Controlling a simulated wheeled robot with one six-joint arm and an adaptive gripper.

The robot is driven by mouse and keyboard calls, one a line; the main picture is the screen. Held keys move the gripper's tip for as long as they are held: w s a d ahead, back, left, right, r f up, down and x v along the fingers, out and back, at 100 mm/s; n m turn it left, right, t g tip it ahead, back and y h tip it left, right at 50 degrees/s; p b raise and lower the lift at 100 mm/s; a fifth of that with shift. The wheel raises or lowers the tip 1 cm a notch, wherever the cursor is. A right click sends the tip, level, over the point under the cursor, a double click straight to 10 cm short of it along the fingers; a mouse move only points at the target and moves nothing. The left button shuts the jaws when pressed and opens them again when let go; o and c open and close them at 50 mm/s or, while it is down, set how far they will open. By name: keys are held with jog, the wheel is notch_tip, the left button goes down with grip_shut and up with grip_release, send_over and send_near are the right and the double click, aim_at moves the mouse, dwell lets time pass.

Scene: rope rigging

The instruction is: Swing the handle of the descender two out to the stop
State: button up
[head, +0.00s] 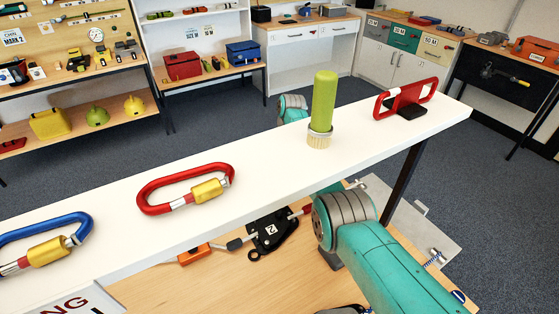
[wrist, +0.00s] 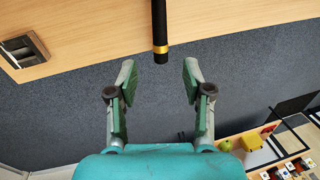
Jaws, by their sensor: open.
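A black plate-like device with a white tag (head: 272,231), which looks like a descender, lies on the wooden bench below the white shelf. The shelf hides part of it, and the mark on its tag is hard to read. In the wrist view a black rod with a brass band (wrist: 160,26) comes in from the top edge, over the bench. I cannot tell whether it is the descender's handle. My gripper (wrist: 160,73) is open and empty, its two fingers on either side of the rod's line and its tip just short of them. The head view does not show the fingers.
The white shelf (head: 100,217) crosses above the bench (head: 235,285). It carries a red carabiner (head: 150,207), a blue carabiner (head: 70,228), a green-handled brush (head: 324,100) and a red frame-like piece (head: 380,104). An orange piece (head: 194,254) lies beside the black device.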

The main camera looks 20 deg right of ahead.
jog(key=shift+d+r, duration=0.25)
jog(key=shift+r, duration=1)
